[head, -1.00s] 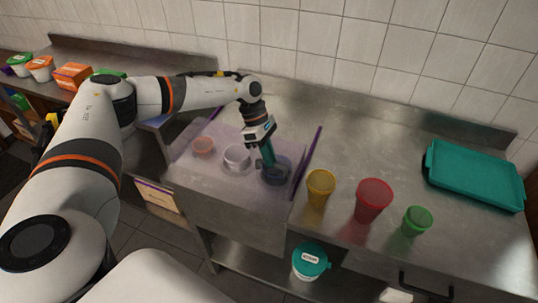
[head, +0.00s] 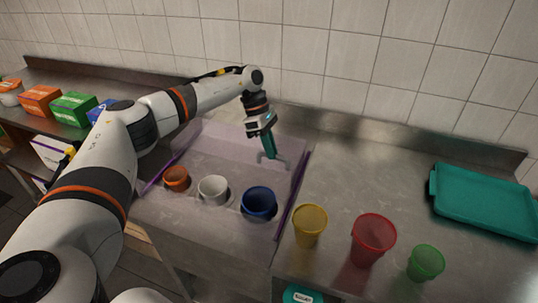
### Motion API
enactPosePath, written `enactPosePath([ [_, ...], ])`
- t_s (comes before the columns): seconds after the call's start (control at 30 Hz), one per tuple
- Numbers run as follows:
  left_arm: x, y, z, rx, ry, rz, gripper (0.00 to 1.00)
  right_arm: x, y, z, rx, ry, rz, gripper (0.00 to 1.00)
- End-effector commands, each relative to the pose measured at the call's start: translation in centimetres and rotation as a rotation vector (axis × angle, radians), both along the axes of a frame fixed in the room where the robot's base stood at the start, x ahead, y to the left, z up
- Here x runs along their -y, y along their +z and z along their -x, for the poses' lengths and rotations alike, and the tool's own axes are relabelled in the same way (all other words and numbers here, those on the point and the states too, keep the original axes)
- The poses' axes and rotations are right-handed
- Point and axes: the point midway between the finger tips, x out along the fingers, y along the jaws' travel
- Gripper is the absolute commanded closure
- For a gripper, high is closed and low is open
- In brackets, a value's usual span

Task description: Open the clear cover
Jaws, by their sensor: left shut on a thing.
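The clear cover (head: 220,140) is a see-through sheet over the back part of the steel topping station. Its front part is drawn back, so the orange cup (head: 176,179), white cup (head: 213,190) and blue cup (head: 259,203) show without haze. My left gripper (head: 269,154) is shut at the cover's right front, on a small grey handle (head: 281,161). The fingertips partly hide the handle. My right gripper is not in view.
Purple strips (head: 293,197) edge the station. Yellow (head: 310,225), red (head: 373,239) and green (head: 425,262) cups stand on the counter to the right, with a teal tray (head: 486,202) behind. Boxes (head: 74,108) stand at the left. The counter between the station and tray is clear.

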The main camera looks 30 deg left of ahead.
Motion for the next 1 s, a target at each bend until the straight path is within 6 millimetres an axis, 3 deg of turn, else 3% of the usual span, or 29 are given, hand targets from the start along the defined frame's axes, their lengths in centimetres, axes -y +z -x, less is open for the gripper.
enactPosePath([
  [0.43,0.1,-0.1,0.0,-0.002,-0.001,0.002,1.00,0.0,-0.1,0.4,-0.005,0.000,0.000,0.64],
  [0.47,0.1,-0.1,0.0,-0.002,-0.001,0.002,0.83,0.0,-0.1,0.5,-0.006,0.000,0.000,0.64],
  [0.57,0.1,-0.1,0.0,-0.002,-0.001,0.002,0.66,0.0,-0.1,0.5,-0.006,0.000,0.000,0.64],
  [0.87,0.0,0.0,0.0,-0.002,0.000,0.000,0.66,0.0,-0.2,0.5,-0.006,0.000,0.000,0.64],
  [1.0,-0.5,0.9,-0.2,0.001,0.000,0.000,0.66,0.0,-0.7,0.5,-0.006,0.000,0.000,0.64],
])
